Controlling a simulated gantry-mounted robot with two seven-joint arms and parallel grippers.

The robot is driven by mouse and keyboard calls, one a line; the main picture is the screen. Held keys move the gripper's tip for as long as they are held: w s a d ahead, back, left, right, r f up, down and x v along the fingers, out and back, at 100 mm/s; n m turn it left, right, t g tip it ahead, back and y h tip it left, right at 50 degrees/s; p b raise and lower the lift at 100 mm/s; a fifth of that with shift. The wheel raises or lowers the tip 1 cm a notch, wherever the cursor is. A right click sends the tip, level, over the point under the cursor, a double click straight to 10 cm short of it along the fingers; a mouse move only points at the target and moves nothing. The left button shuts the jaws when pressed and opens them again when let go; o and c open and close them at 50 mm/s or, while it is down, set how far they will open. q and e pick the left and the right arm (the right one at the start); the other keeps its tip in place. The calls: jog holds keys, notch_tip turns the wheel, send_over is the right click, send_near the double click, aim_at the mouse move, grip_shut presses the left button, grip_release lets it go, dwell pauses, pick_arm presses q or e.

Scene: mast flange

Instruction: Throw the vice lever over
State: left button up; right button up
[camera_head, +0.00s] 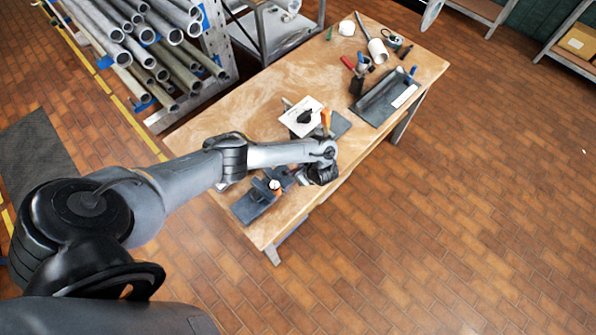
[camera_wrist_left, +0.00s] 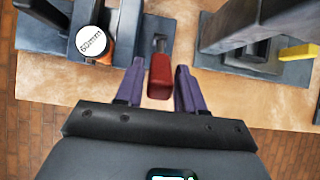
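The red vice lever (camera_wrist_left: 160,78) points toward me in the left wrist view, at the front of a dark grey fixture (camera_wrist_left: 153,28) that looks like the vice. My left gripper (camera_wrist_left: 158,72) has purple fingers set apart, one on each side of the lever. Gaps show between the lever and both fingers, so I cannot see contact. In the head view my left gripper (camera_head: 322,174) is over the near edge of the workbench (camera_head: 215,120), and I cannot make out the lever there. My right gripper is in neither view.
A white cap marked 60mm (camera_wrist_left: 90,40) stands close left of the lever. A tall dark block (camera_wrist_left: 245,25) stands to the right, with a yellow piece (camera_wrist_left: 298,53) beside it. A dark tray (camera_head: 385,98) lies farther along the bench. A pipe rack (camera_head: 165,50) stands behind.

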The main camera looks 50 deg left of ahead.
pick_arm(q)
jog(key=shift+o, duration=0.9)
jog(key=shift+r, duration=0.1)
jog(key=shift+d+r+p, duration=0.25)
jog(key=shift+r+p, duration=0.25)
jog(key=shift+p, duration=0.2)
jog(key=p+v, duration=0.3)
jog(key=v, duration=0.6)
jog(key=shift+d, duration=0.3)
jog(key=shift+a+r, duration=0.1)
jog(key=shift+r, duration=0.05)
